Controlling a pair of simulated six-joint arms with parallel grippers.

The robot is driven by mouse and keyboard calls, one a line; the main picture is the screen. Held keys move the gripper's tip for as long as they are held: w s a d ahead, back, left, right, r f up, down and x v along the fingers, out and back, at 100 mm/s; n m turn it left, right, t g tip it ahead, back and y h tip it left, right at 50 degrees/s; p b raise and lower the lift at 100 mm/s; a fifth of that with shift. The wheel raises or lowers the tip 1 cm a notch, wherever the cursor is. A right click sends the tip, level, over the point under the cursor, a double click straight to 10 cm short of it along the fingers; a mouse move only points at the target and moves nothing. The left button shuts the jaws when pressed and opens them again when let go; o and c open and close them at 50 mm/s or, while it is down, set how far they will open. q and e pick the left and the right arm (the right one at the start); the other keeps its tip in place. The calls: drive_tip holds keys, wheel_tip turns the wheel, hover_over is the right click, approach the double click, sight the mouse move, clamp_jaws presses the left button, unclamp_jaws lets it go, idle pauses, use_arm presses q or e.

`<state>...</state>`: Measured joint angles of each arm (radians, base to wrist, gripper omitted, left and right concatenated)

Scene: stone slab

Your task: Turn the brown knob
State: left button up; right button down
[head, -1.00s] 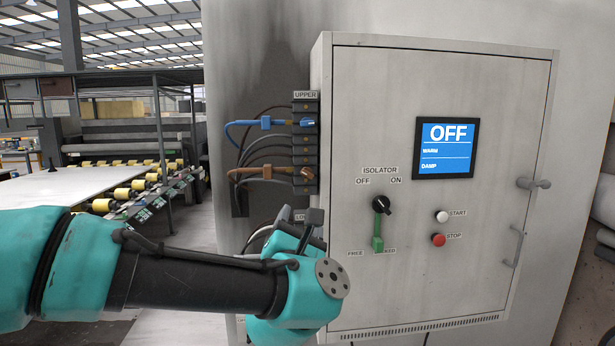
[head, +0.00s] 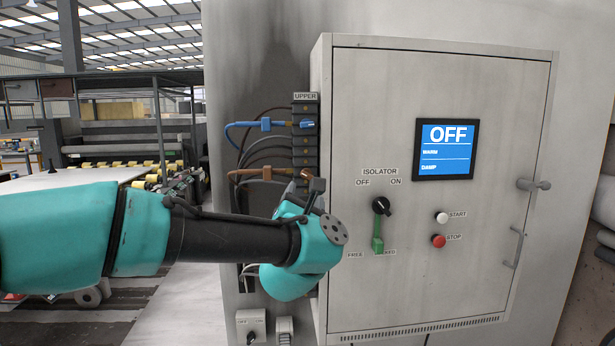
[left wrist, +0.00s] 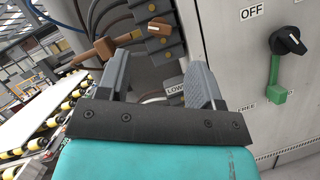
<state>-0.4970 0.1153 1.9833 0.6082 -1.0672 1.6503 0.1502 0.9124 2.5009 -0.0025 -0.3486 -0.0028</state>
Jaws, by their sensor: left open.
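The brown knob (head: 305,174) is on the upper dark terminal strip on the cabinet's left side, at the end of a brown cable with a brown connector (head: 264,174). In the left wrist view, the brown knob (left wrist: 160,28) is just beyond and above the gap between the fingers, with the brown connector (left wrist: 105,48) to its left. My left gripper (left wrist: 158,72) is open and empty, its fingers pointing at the strip. In the head view, the left gripper (head: 314,192) is just below the knob, partly hidden by its own wrist. My right gripper is not in view.
A blue cable plug (head: 306,124) sits above the brown one. The cabinet door (head: 450,270) carries a black isolator knob (head: 381,206) with a green lever (head: 377,244), start (head: 442,217) and stop (head: 438,241) buttons, and a screen (head: 446,149) reading OFF.

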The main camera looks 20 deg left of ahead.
sight(307, 177)
use_arm(q)
drive_tip(key=x, duration=0.9)
drive_tip(key=shift+w, duration=0.2)
drive_tip(key=shift+c, duration=0.4)
drive_tip(key=c, duration=0.8)
drive_tip(key=shift+c, duration=0.2)
